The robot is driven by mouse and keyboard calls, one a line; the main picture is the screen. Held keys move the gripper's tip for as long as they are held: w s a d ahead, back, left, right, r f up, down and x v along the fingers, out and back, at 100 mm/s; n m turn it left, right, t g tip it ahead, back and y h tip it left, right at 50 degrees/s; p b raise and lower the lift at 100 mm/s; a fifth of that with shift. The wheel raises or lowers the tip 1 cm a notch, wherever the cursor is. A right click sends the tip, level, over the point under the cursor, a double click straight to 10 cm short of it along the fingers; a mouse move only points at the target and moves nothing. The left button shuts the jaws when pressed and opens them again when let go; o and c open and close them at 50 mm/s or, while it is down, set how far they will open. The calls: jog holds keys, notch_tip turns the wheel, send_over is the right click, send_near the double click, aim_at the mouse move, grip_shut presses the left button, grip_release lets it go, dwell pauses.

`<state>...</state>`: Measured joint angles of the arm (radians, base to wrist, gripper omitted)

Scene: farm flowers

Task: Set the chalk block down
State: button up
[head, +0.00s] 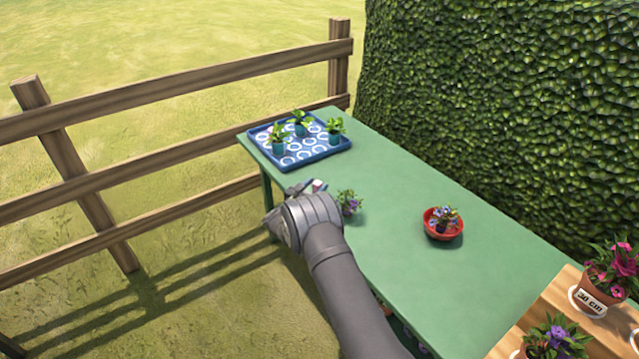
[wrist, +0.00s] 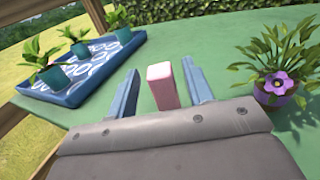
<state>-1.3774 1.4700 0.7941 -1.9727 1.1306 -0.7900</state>
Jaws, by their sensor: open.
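The chalk block (wrist: 161,88), a small pink block with a paler side, stands upright on the green table (head: 405,200) in the wrist view. My gripper (wrist: 162,80) is open, with one blue-grey finger on each side of the block. A gap shows between the block and each finger. The block's lower end is hidden behind the gripper body. In the head view my gripper (head: 306,187) is over the table's near left edge, and my own arm hides most of it.
A blue tray (head: 327,152) with white rings and several potted plants is beyond the gripper. A purple-flowered pot (head: 349,204) stands close on the right. A red bowl (head: 434,232) with a flower pot is farther right. Open table lies between.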

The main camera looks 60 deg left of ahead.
jog(key=v, duration=0.8)
jog(key=shift+s, duration=0.3)
jog(key=shift+w, duration=0.1)
jog(key=x, duration=1.2)
jog(key=shift+d+f, duration=0.1)
notch_tip(320, 180, up, 3)
jog(key=shift+f, duration=0.1)
jog(key=shift+r, duration=0.65)
